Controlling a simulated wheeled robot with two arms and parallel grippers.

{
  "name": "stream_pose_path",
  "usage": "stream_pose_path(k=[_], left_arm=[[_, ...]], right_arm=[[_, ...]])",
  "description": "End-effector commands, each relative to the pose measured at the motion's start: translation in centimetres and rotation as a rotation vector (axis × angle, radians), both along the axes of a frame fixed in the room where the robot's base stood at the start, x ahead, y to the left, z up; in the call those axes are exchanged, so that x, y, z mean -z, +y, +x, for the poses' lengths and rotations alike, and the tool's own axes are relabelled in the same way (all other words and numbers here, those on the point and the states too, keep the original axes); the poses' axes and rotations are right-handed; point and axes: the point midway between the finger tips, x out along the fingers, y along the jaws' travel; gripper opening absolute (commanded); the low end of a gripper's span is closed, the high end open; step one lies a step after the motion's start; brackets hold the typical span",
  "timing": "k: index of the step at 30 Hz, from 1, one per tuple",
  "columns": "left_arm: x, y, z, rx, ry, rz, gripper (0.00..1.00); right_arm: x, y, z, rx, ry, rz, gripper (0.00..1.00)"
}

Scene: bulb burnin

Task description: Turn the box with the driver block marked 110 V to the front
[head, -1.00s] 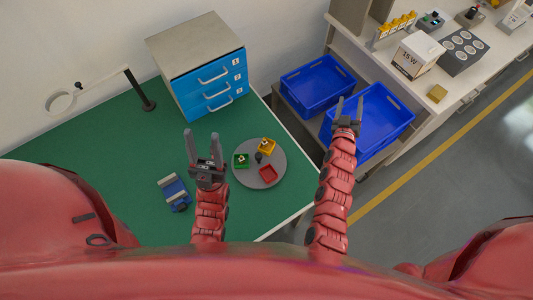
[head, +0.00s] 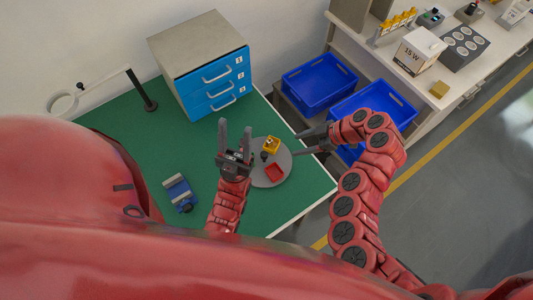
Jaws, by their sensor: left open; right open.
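A grey round turntable (head: 284,160) lies on the green table, with a small black knob (head: 264,156) near its middle. A yellow box (head: 271,144) with a small block in it sits at its far side, and a red box (head: 275,173) at its near side. No 110 V marking is readable. The green box is not clearly visible; my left gripper covers that side. My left gripper (head: 235,138) is open, fingers pointing away, over the turntable's left edge. My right gripper (head: 298,143) is open and empty, fingers pointing left, just right of the yellow box.
A blue drawer cabinet (head: 212,80) stands at the back of the table. A blue and grey device (head: 180,192) lies left of my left arm. Two blue bins (head: 318,84) stand right of the table, beside a bench with a 15 W box (head: 418,52).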

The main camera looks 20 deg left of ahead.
Motion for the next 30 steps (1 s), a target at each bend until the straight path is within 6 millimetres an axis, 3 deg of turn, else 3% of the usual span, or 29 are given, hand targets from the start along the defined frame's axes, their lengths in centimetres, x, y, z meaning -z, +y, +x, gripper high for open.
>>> stream_pose_path(k=[19,21,30], left_arm=[[11.9,0.0,0.0,0.000,0.000,0.000,0.50],[10.0,0.0,0.0,0.000,0.000,0.000,0.50],[8.8,0.0,0.0,0.000,0.000,0.000,0.50]], right_arm=[[9.0,8.0,-1.0,0.001,-0.002,-0.001,0.63],[8.5,8.7,-1.1,0.001,0.004,-0.001,0.63],[11.2,11.2,-1.4,0.004,0.002,-0.001,0.63]])
